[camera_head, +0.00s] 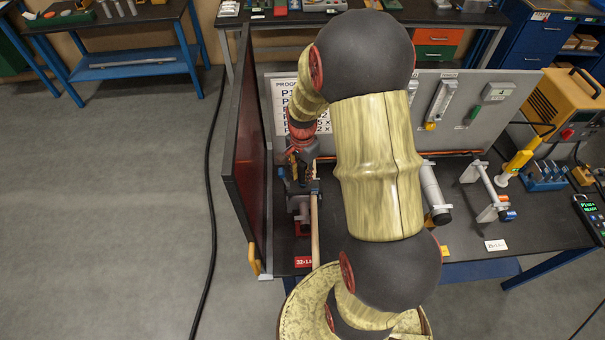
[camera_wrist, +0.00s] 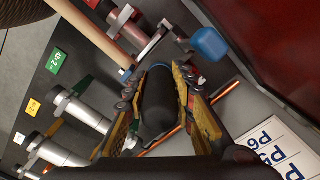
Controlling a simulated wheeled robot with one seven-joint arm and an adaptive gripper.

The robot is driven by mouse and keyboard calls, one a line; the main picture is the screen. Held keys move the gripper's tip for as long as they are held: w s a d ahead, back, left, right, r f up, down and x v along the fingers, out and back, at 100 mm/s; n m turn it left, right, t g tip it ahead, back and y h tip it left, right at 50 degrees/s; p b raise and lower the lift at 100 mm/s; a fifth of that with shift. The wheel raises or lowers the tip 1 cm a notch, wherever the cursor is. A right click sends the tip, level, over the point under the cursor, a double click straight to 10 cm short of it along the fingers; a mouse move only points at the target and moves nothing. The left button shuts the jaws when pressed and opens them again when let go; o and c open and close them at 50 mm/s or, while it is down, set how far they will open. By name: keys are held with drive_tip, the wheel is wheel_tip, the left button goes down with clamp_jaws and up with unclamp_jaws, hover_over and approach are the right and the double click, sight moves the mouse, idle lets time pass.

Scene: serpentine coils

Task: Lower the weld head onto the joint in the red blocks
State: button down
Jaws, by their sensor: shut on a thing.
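My gripper (camera_head: 303,168) is shut on the dark grey, rounded body of the weld head (camera_wrist: 158,105). In the wrist view, my gold-and-black fingers (camera_wrist: 162,100) lie along both sides of it. In the head view, the weld head is a dark shape (camera_head: 297,187) below my fingers, close above the red blocks (camera_head: 302,229) at the bench's left end. The red blocks also show in the wrist view (camera_wrist: 124,17), with a grey tube by them. The joint is hidden. I cannot tell whether the weld head touches the tube.
A dark red screen (camera_head: 249,160) stands close to the left. A grey back panel (camera_head: 335,88) with a printed sheet stands behind. A tan rod (camera_head: 315,230) runs beside the blocks. Other tube stands (camera_head: 435,195) are to the right, partly behind my arm.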

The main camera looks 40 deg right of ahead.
idle(0.3)
drive_tip(key=c, duration=1.5)
unclamp_jaws()
drive_tip(key=shift+f, duration=0.1)
drive_tip(key=shift+c, duration=0.2)
drive_tip(key=shift+o, duration=0.7)
drive_tip(key=shift+s, duration=0.1)
wheel_tip(320, 180, up, 12)
